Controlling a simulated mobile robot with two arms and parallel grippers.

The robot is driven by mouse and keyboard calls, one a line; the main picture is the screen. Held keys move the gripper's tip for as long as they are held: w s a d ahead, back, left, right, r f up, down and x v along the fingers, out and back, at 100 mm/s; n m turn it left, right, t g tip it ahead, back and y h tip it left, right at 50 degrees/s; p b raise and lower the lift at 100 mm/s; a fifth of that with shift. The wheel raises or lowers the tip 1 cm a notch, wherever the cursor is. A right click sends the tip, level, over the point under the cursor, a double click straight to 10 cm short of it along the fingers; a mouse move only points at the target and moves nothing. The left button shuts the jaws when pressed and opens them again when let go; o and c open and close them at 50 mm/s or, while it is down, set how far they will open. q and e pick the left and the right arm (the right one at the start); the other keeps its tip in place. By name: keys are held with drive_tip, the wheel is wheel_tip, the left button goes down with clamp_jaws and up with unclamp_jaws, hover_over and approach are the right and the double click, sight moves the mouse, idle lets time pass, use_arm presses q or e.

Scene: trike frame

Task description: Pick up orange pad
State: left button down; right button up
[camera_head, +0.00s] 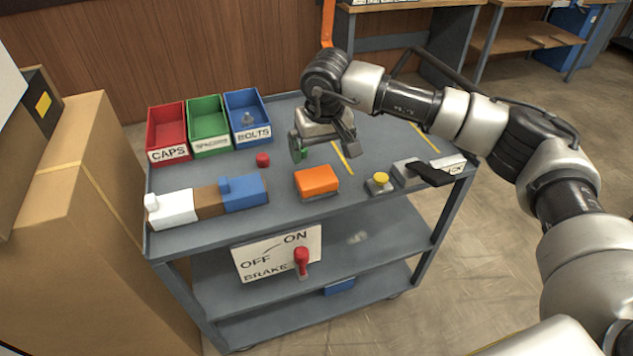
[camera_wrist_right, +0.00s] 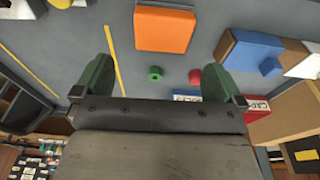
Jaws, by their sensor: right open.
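The orange pad (camera_head: 317,180) is a block on a grey base, lying on the grey cart top near its front middle. In the right wrist view the orange pad (camera_wrist_right: 164,29) shows at the top, beyond my fingers. My right gripper (camera_head: 325,148) is above the cart, behind the pad and apart from it. Its two green fingertips (camera_wrist_right: 154,80) are spread wide with nothing held between them. My left gripper is in neither view.
Red, green and blue bins (camera_head: 166,133) stand at the back left. A red cap (camera_head: 263,160) and a white, brown and blue block set (camera_head: 207,201) lie left of the pad. A yellow button (camera_head: 381,179) and a black-handled lever (camera_head: 430,173) are to its right.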

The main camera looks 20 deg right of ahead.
hover_over(316, 176)
drive_tip(key=s, duration=0.1)
wheel_tip(316, 176, down, 5)
drive_tip(key=shift+s+d+r, duration=0.1)
drive_tip(key=shift+r, duration=0.1)
drive_tip(key=shift+w+f+p, duration=0.15)
drive_tip(key=shift+w+f, duration=0.05)
drive_tip(key=shift+f, duration=0.7)
drive_tip(key=shift+w+f+p, duration=0.2)
drive_tip(key=shift+f, duration=0.65)
drive_tip(key=shift+w+f+p, duration=0.15)
drive_tip(key=shift+w+f, duration=0.05)
drive_tip(key=shift+f, duration=0.7)
drive_tip(key=c, duration=0.7)
drive_tip(key=shift+r, duration=0.1)
drive_tip(key=shift+r, duration=0.45)
wheel_tip(316, 176, up, 3)
drive_tip(key=shift+f+b, duration=0.1)
drive_tip(key=shift+b, duration=0.2)
drive_tip(key=s+d+r+b, duration=0.1)
drive_tip(key=s+d+r, duration=0.6)
drive_tip(key=s, duration=0.1)
drive_tip(key=shift+s+d, duration=0.3)
drive_tip(key=shift+d, duration=0.05)
drive_tip(key=shift+r, duration=0.1)
